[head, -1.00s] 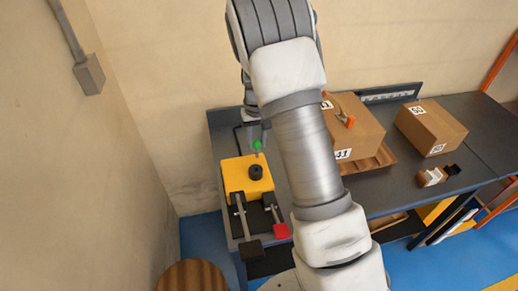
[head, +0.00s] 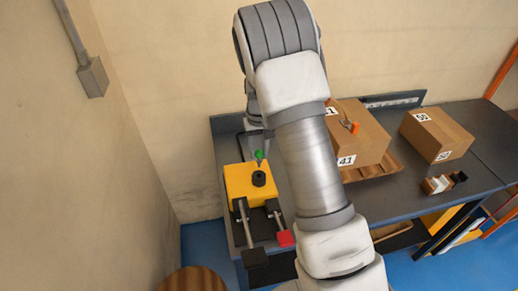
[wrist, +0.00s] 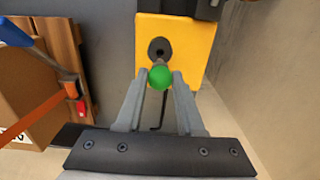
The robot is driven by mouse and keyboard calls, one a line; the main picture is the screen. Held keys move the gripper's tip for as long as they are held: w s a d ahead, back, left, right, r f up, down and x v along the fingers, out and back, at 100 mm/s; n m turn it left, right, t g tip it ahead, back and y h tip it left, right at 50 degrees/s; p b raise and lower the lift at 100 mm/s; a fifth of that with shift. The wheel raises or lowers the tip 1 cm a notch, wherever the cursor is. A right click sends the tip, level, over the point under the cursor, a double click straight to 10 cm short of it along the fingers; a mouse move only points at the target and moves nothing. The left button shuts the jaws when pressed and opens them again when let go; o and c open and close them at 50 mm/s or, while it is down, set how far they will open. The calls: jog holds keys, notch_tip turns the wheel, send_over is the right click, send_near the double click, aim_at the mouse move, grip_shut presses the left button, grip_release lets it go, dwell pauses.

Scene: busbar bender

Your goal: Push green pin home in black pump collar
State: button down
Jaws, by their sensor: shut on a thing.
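The green pin shows its round green head in the head view (head: 259,155) and in the wrist view (wrist: 160,77). My gripper (wrist: 159,84) is shut on the green pin, with a finger on each side below the head. The black pump collar (head: 259,179) stands on top of the yellow pump block (head: 237,188). In the wrist view the collar (wrist: 160,47) has a dark central hole, just beyond the green head. The pin's head is above the collar; whether its tip touches the collar or is in the hole I cannot tell.
Two levers, one with a black end (head: 255,258) and one with a red end (head: 285,239), stick out in front of the block. Cardboard boxes (head: 437,132) stand to the right on the dark bench. A wall is close on the left.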

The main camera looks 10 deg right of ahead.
aim_at(259, 158)
jog(key=shift+f+b, duration=1)
jog(key=shift+f, duration=0.75)
jog(key=shift+f+b, duration=1.85)
jog(key=shift+f, duration=0.25)
dwell(0.4)
jog(key=shift+c, duration=2.2)
grip_release()
jog(key=shift+r, duration=0.1)
notch_tip(259, 158, up, 17)
jog(key=shift+f, duration=0.2)
jog(key=shift+r, duration=0.4)
